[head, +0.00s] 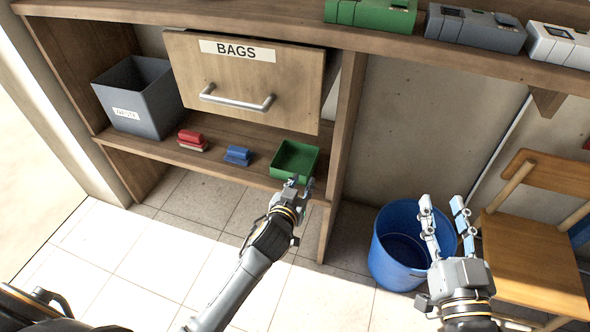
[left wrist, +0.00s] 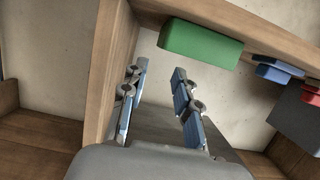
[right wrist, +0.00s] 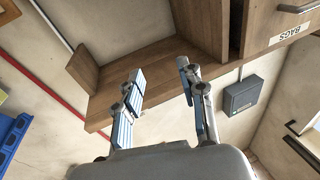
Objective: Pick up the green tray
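The green tray (head: 296,157) is a small open box on the lower shelf, right of the blue brush and beside the wooden upright. It also shows in the left wrist view (left wrist: 202,43), beyond the fingertips. My left gripper (head: 297,182) is at the tray's front edge in the head view. In the left wrist view its fingers (left wrist: 160,72) are apart with nothing between them; I cannot tell whether a tip touches the tray. My right gripper (head: 441,204) is open and empty above the blue bucket, also shown open in the right wrist view (right wrist: 161,70).
A blue brush (head: 238,154), a red brush (head: 192,139) and a grey bin (head: 139,97) share the lower shelf (head: 225,170). The BAGS drawer (head: 240,85) hangs above. The blue bucket (head: 388,255) and a wooden chair (head: 530,258) stand at right.

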